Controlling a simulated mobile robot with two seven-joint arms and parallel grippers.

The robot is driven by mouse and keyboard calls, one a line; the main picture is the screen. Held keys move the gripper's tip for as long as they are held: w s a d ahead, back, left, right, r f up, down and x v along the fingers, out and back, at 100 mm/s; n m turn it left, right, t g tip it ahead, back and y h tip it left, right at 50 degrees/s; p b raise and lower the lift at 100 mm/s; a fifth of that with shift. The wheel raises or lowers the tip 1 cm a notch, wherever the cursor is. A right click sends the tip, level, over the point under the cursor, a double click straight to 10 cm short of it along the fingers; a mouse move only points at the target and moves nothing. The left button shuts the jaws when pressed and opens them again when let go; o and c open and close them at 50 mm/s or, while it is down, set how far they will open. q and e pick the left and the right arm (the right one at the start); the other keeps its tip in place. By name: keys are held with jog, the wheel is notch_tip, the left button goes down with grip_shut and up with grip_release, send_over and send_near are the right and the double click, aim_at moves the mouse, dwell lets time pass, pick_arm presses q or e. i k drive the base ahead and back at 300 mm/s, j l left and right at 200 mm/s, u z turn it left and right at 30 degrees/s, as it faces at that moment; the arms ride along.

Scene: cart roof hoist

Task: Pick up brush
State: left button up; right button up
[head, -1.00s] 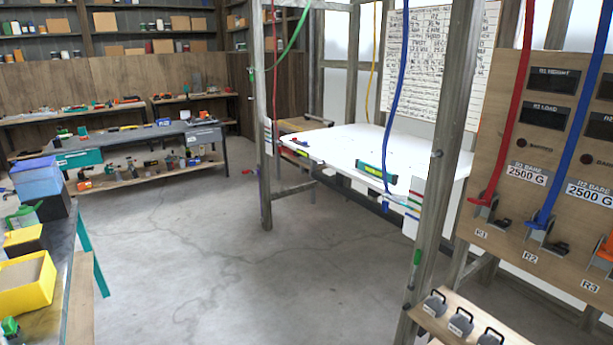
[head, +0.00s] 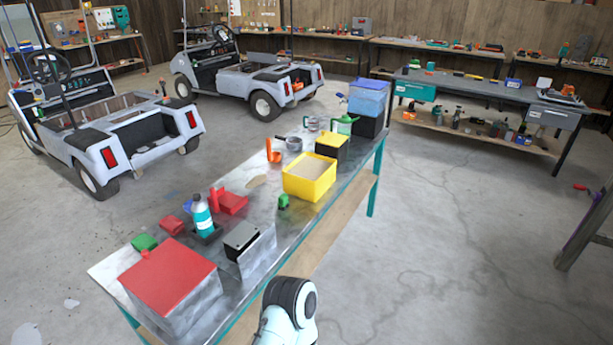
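No brush can be made out for certain in the head view; it may be hidden or too small to tell. Small tools lie on the long metal-topped bench (head: 262,222) in front of me. Among them are an upright orange item (head: 269,150), a dark-handled round pot (head: 293,144) and a red holder (head: 231,203). A white and black part of my own arm shows at the bottom edge, close to the bench's near side. Neither gripper shows.
The bench also carries a red-lidded box (head: 168,276), a teal bottle (head: 202,216), a yellow bin (head: 309,178) and a blue bin (head: 368,98). Two golf carts (head: 116,147) (head: 262,82) stand behind it. The concrete floor (head: 440,240) to the right is clear.

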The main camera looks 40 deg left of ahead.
aim_at(284, 202)
jog(key=i+u, duration=0.5)
jog(key=i, duration=0.2)
jog(key=i+l+u, duration=0.15)
jog(key=i+u, duration=0.3)
jog(key=i, duration=0.25)
